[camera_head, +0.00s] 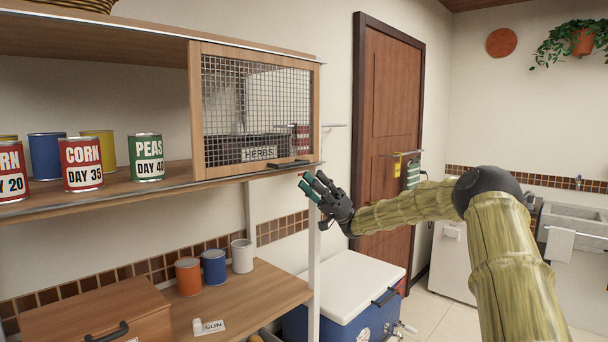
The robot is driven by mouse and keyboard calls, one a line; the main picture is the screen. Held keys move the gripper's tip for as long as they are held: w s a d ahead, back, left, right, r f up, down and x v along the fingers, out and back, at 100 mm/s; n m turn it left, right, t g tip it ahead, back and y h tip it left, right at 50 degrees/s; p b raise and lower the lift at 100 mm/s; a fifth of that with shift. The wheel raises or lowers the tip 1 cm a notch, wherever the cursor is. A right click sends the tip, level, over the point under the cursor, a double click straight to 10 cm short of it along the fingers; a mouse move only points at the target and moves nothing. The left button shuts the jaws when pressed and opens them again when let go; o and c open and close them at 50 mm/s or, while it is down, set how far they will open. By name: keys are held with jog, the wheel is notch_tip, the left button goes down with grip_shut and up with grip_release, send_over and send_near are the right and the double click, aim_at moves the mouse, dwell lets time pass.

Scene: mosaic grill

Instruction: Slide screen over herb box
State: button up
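The screen (196,112) is a wood-framed wire-mesh panel at the right end of the upper shelf. A dark handle (288,164) sits on its lower rail. The herb box (259,153), marked HERBS, shows behind the mesh. From this view the screen stands in front of the box, and the mesh partly veils it. My gripper (306,183) is just right of and slightly below the handle, pointing left. Its fingers look apart, with nothing between them. I cannot tell its exact depth from the handle.
Several cans, including corn (82,165) and peas (146,158), stand on the shelf left of the screen. A white post (314,250) runs below the shelf's right end. A blue cooler (350,275) stands beneath my gripper. A brown door (390,120) is behind.

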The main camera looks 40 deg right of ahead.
jog(key=shift+v, duration=1.95)
jog(key=shift+a+r, duration=0.1)
